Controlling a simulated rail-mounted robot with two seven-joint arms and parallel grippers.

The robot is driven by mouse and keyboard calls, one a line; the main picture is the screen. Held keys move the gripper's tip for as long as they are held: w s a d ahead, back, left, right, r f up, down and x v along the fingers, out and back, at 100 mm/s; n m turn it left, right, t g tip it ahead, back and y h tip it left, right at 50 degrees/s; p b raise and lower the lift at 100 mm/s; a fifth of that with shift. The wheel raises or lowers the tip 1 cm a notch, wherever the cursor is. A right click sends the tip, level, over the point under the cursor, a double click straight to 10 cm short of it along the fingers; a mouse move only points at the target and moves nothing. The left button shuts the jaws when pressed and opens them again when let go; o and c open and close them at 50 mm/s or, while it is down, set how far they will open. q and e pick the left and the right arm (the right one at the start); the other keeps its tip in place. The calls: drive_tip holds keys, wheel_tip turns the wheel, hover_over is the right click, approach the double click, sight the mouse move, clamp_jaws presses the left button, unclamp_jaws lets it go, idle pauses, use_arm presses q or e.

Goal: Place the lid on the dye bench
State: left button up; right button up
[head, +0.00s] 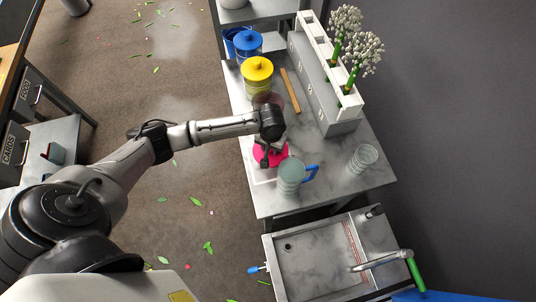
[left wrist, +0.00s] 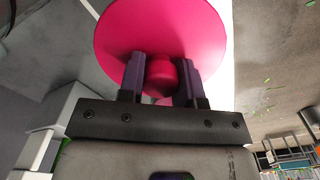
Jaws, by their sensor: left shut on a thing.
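The round pink lid (head: 266,157) is over the near left part of the grey marbled dye bench (head: 335,178). My left gripper (head: 269,148) is shut on the lid's knob. In the left wrist view the knob (left wrist: 162,78) sits between the two dark fingers, and the lid's disc (left wrist: 165,28) spreads beyond them. I cannot tell whether the lid touches the bench top. A pot with a dark pinkish top (head: 265,99) stands just behind my left gripper, partly hidden by my arm. My right gripper is not in view.
A jug with a blue handle (head: 290,177) stands close right of the lid. A yellow-lidded pot (head: 257,70), blue-lidded pot (head: 248,43), wooden stick (head: 291,91), grey rack with white flowers (head: 322,90) and clear glass (head: 362,159) are also on the bench. A sink (head: 310,270) is nearer.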

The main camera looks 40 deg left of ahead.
sight(271, 155)
use_arm(q)
wheel_tip(271, 155, down, 4)
drive_tip(key=shift+r, duration=0.1)
drive_tip(key=shift+f+b, duration=0.65)
drive_tip(key=shift+f, duration=1.2)
drive_tip(key=o, duration=0.9)
drive_tip(key=shift+f, duration=0.15)
drive_tip(key=shift+r, duration=0.35)
wheel_tip(271, 155, up, 12)
drive_tip(key=shift+f+p, duration=0.2)
drive_tip(key=shift+p, duration=1.05)
